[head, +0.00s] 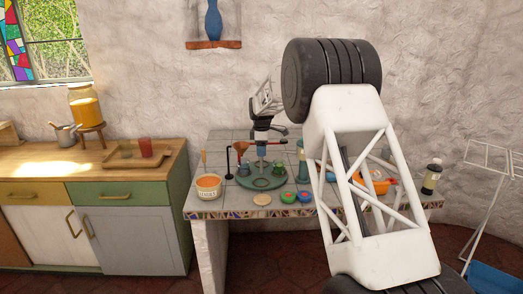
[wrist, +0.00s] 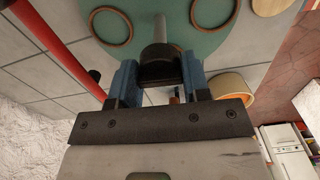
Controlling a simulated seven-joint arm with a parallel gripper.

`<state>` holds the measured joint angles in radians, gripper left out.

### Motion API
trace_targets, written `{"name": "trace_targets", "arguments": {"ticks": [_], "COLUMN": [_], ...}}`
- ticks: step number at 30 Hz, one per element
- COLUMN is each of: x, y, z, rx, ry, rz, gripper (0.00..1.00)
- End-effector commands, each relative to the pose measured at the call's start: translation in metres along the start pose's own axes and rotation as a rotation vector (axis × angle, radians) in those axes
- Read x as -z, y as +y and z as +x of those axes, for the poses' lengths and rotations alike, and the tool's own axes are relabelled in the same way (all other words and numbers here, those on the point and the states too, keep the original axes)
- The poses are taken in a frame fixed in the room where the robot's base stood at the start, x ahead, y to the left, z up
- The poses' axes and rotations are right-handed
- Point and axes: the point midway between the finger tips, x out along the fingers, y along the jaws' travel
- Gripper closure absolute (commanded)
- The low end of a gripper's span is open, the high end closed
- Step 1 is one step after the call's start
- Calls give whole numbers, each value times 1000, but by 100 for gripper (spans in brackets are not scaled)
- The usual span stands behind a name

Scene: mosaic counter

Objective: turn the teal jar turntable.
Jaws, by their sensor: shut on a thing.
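The teal turntable (head: 262,186) sits on the tiled counter in the head view, with small jars (head: 244,169) on it. It also shows at the top of the wrist view (wrist: 185,50), with brown ring outlines on its surface. A grey post (wrist: 160,30) rises from it to a black knob (wrist: 158,52). My gripper (wrist: 158,76) is shut on this knob, a blue finger on each side. In the head view my gripper (head: 262,135) is above the turntable's middle. My arm hides part of the counter on the right.
A red bar (wrist: 62,45) on a black stand is close to the left of my gripper. An orange-filled bowl (head: 208,187) stands at the counter's left. A wooden disc (head: 262,198) lies in front of the turntable. A dark bottle (head: 432,178) stands at the right.

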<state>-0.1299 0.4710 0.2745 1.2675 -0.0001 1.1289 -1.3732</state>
Motion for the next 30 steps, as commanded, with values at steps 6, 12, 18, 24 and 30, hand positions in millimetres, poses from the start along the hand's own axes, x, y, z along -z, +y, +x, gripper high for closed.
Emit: {"name": "trace_targets", "arguments": {"ticks": [6, 12, 18, 24, 30], "x": [0, 0, 0, 0, 0], "y": [0, 0, 0, 0, 0], "z": [-1, -1, -1, -2, -1], "rx": [-2, -2, -2, -2, -1], "ry": [0, 0, 1, 1, 0], "rz": [-50, -67, -68, -68, -68], "gripper": [99, 99, 99, 49, 46]}}
